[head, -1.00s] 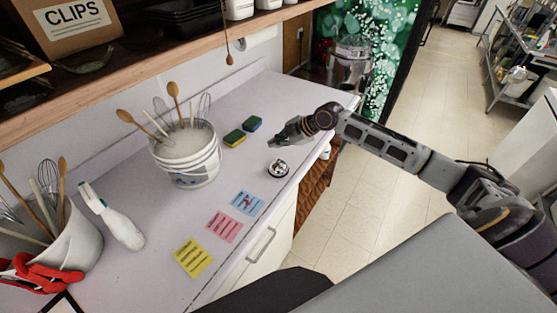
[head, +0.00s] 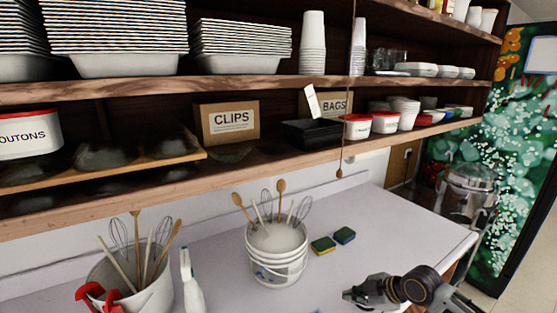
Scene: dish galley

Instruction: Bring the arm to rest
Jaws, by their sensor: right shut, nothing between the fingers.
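My right gripper (head: 358,296) shows at the lower right of the head view, over the right part of the counter (head: 412,236). Its fingers are shut with nothing between them, and they point left. The arm behind it runs out of the bottom of the picture. The gripper is apart from the two sponges (head: 323,245), which lie farther back and to its left. My left gripper is not in view.
A white bucket of utensils (head: 277,262) stands left of the gripper. A spray bottle (head: 192,285) and a second utensil bucket (head: 132,290) stand farther left. A loaded wooden shelf (head: 250,165) overhangs the counter's back. A metal pot (head: 468,190) stands beyond the counter's right end.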

